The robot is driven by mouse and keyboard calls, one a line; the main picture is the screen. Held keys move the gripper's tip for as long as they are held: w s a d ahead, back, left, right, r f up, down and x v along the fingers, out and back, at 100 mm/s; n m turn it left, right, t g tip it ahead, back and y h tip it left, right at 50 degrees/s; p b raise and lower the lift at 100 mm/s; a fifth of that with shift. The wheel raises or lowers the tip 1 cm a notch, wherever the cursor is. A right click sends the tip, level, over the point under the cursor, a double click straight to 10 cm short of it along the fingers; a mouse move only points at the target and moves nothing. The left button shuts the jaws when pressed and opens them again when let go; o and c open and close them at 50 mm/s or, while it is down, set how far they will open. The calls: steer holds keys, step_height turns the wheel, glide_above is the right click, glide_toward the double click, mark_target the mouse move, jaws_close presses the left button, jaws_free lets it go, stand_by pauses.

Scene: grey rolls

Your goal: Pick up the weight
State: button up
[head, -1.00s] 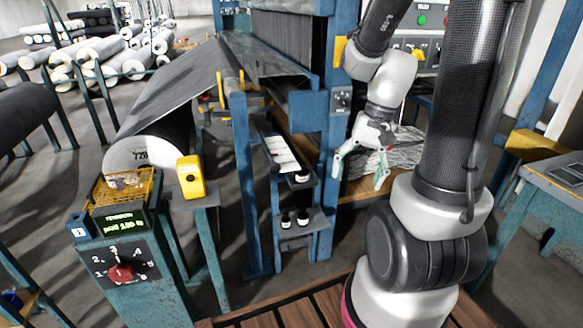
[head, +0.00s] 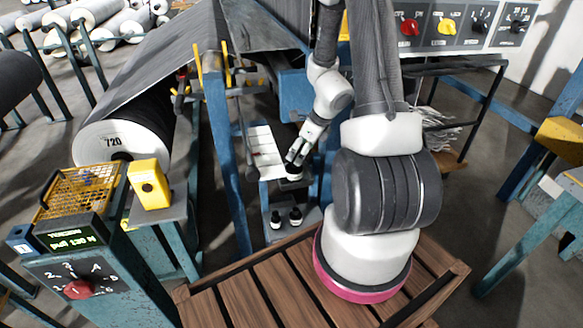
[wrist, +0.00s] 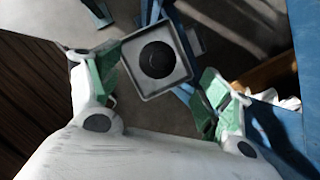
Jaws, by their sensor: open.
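A small black weight (head: 293,172) with a pale base stands on the upper shelf of the blue frame. My gripper (head: 295,160) is just above it, pointing down, its fingers apart. In the wrist view a round dark top, which I take to be this weight (wrist: 157,60), lies on a small square grey-rimmed plate between the spread green finger pads of my gripper (wrist: 158,75). The gripper holds nothing. Whether a pad touches the weight I cannot tell. Two similar black weights, one at left (head: 276,220) and one at right (head: 295,216), stand on the lower shelf.
A white sheet (head: 264,152) lies left of the upper weight. Blue posts (head: 228,150) stand close to my arm. A control box (head: 78,275) with a red knob and a yellow device (head: 150,184) are at left. A wooden slatted platform (head: 270,290) is in front.

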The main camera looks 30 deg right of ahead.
mark_target(294, 169)
steer(key=shift+d+m, duration=0.1)
steer(key=shift+m, duration=0.2)
steer(key=shift+f, duration=0.2)
steer(key=x, duration=0.7)
steer(key=shift+s+f, duration=0.1)
steer(key=shift+f, duration=0.15)
jaws_close()
